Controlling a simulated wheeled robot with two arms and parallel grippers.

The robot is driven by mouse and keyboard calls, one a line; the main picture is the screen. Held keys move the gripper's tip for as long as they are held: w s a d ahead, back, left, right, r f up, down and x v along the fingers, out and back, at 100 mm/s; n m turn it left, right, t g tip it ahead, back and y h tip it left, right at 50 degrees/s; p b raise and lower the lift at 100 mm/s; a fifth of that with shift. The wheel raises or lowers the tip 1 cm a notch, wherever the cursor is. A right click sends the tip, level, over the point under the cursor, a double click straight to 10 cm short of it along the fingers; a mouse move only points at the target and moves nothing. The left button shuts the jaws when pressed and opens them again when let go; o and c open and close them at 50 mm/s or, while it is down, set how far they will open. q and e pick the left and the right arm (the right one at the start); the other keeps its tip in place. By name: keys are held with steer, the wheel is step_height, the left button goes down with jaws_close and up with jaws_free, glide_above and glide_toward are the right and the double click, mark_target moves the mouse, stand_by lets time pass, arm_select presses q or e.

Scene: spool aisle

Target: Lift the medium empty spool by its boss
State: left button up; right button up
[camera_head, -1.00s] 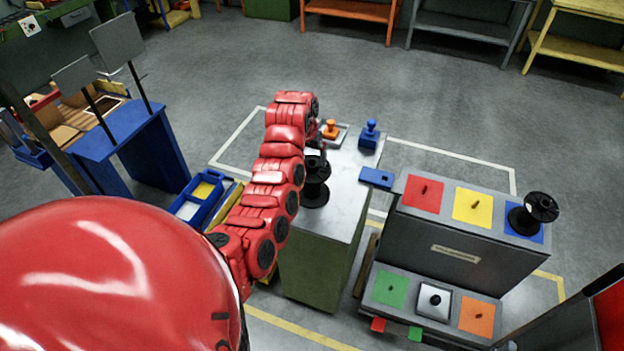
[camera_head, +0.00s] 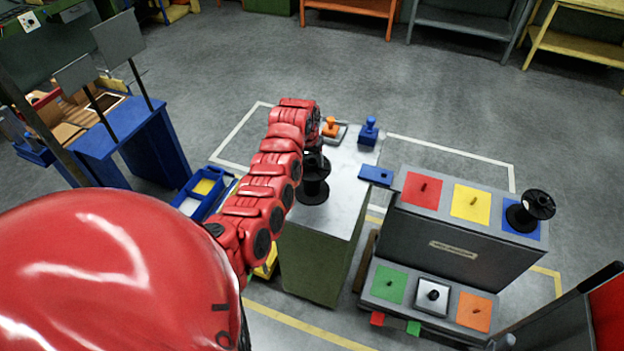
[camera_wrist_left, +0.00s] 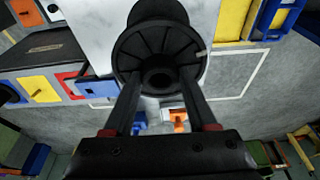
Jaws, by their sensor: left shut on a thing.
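A black empty spool (camera_head: 313,183) stands upright on the light top of the green cabinet in the head view. My left gripper (camera_head: 317,152) is right above it, its fingers partly hidden by my red arm. In the left wrist view, the two dark fingers of my left gripper (camera_wrist_left: 160,82) reach to the middle of the spool's ribbed flange (camera_wrist_left: 150,42) and are shut on its round boss, one on each side. Whether the spool's lower flange touches the cabinet top is hard to tell. My right gripper does not show.
To the right, a grey two-step stand (camera_head: 440,250) has coloured pads and another black spool (camera_head: 538,205). Blue bins (camera_head: 205,190) lie left.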

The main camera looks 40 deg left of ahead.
arm_select(q)
jaws_close()
